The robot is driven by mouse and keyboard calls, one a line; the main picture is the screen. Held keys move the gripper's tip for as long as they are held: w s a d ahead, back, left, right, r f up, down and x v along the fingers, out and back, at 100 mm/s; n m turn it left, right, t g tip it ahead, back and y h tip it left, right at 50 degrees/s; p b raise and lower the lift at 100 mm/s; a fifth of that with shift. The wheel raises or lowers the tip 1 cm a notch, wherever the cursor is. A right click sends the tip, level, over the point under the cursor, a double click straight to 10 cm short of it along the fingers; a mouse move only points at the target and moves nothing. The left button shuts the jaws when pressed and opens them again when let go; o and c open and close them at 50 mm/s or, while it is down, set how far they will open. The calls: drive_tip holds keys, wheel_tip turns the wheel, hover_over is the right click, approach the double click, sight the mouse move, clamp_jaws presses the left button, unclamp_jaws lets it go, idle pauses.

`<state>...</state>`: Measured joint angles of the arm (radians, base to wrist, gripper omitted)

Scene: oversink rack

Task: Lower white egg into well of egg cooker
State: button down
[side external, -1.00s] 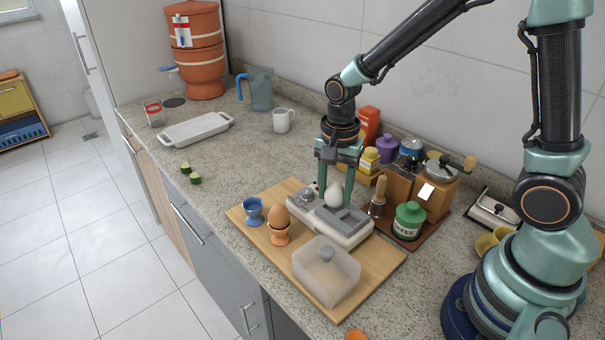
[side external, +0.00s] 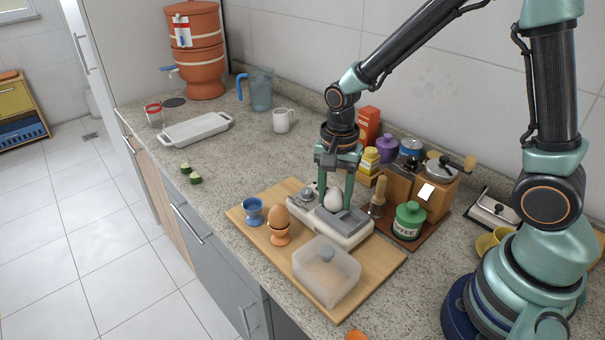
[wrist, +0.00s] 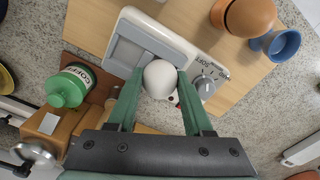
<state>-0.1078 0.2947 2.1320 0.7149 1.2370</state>
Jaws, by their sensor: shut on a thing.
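My gripper (side external: 337,194) points down over the egg cooker and is shut on the white egg (side external: 333,199). In the wrist view the egg (wrist: 160,79) sits between my two green fingertips (wrist: 159,82). The egg cooker (side external: 344,228) is a white and grey appliance on the wooden board, with a grey lid or plate and a dial (wrist: 204,86). The egg is at the cooker's middle, between the plate and the dial. The egg and fingers hide the well, so I cannot tell how deep the egg sits.
A brown egg stands in an orange cup (side external: 279,237), beside a blue egg cup (side external: 253,212). A translucent box (side external: 326,271) is at the board's front.

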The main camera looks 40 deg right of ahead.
sight(336, 189)
drive_tip(key=shift+c, duration=1.1)
unclamp_jaws()
drive_tip(key=shift+r, duration=0.1)
wheel_tip(336, 189, up, 12)
drive_tip(key=s+d+r+n+t, duration=0.3)
drive_tip(key=s+r+n+t, duration=0.2)
drive_tip(key=n, duration=0.8)
drive_tip(key=shift+s+d+t, duration=0.3)
drive_tip(key=shift+s+d, duration=0.1)
drive_tip(key=shift+s, duration=0.45)
